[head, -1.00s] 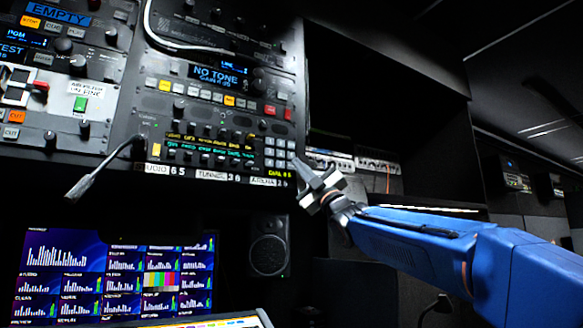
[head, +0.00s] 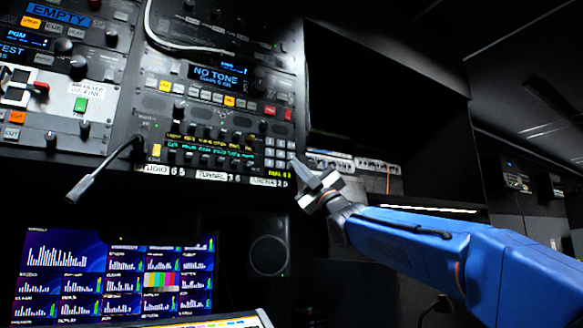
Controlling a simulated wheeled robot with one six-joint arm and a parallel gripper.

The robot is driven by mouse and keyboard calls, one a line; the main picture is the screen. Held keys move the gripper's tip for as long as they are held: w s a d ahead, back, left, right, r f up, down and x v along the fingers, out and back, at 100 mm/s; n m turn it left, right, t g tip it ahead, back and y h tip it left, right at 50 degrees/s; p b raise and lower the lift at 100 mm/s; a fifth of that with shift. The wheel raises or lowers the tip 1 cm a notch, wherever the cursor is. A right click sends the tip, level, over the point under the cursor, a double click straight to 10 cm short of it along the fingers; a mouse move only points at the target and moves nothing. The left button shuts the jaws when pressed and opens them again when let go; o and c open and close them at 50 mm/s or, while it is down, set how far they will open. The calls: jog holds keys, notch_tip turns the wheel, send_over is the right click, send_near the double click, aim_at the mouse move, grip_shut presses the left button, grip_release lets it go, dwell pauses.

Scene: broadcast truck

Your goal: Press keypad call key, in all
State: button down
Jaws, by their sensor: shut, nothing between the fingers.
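The keypad (head: 279,153) is a small block of pale keys at the lower right of the dark rack panel. I cannot tell which of its keys is the call key. A line of small yellow-green text shows just under the keypad. My gripper (head: 300,166) is shut and empty. Its tip is at the lower right edge of the keypad in the picture and covers that corner. I cannot tell whether the tip touches a key.
A gooseneck microphone (head: 105,172) sticks out at the left of the panel. A blue monitor (head: 115,275) and a round speaker (head: 268,255) are below. A dark open bay (head: 385,95) lies to the right of the panel.

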jog(key=shift+w+a+f, duration=0.25)
jog(key=shift+w, duration=0.35)
dwell(0.4)
jog(key=shift+w+f, duration=0.1)
jog(key=shift+f, duration=0.1)
dwell(0.5)
jog(key=shift+s+d+f, duration=0.25)
jog(key=shift+s+d, duration=0.05)
jog(key=shift+s, duration=0.05)
jog(key=shift+s+d+r, duration=0.1)
jog(key=shift+s+d, duration=0.45)
jog(key=shift+s, duration=0.25)
jog(key=shift+s+d+r, duration=0.1)
jog(key=shift+s+d, duration=0.4)
jog(key=shift+s, duration=0.25)
jog(key=shift+s+d+r, duration=0.1)
jog(key=shift+s+d, duration=0.45)
jog(key=shift+s, duration=0.25)
